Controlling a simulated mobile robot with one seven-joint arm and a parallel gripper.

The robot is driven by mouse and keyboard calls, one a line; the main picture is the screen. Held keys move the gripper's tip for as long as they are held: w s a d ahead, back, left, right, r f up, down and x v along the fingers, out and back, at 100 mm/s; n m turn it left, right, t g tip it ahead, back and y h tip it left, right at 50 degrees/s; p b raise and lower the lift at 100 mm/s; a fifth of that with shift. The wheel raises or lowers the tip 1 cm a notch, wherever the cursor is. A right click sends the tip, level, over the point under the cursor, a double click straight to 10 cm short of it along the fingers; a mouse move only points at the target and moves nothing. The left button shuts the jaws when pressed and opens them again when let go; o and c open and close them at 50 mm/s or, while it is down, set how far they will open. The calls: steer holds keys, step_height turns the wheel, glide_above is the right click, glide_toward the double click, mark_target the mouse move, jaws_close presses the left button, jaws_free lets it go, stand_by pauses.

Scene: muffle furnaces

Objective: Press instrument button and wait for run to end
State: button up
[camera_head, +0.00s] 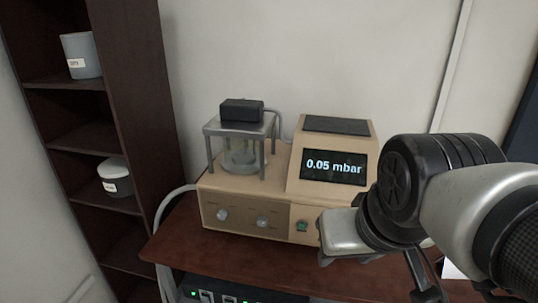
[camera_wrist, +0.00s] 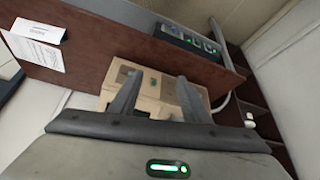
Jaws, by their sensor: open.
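The tan instrument (camera_head: 245,186) stands on a brown table, its dark screen (camera_head: 333,167) reading "0.05 mbar". A green button (camera_head: 302,226) is on its front face, right of two pale knobs (camera_head: 242,218). A glass vessel (camera_head: 241,157) sits under a metal frame with a black block on top. My gripper (camera_head: 326,256) is just right of the green button in the head view, in front of the instrument's right side. In the wrist view the open, empty fingers (camera_wrist: 158,82) point at the tan front (camera_wrist: 146,90), and the green button (camera_wrist: 153,84) shows between them. I cannot tell whether they touch it.
A black unit with green lights (camera_head: 222,293) sits below the tabletop (camera_head: 187,245); it also shows in the wrist view (camera_wrist: 187,38). A pale hose runs down at left. A dark shelf (camera_head: 133,75) with containers stands at left. A white card (camera_wrist: 40,30) lies on the table.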

steer(key=shift+w+a, duration=0.1)
steer(key=shift+c, duration=0.4)
jaws_close()
stand_by(1.4)
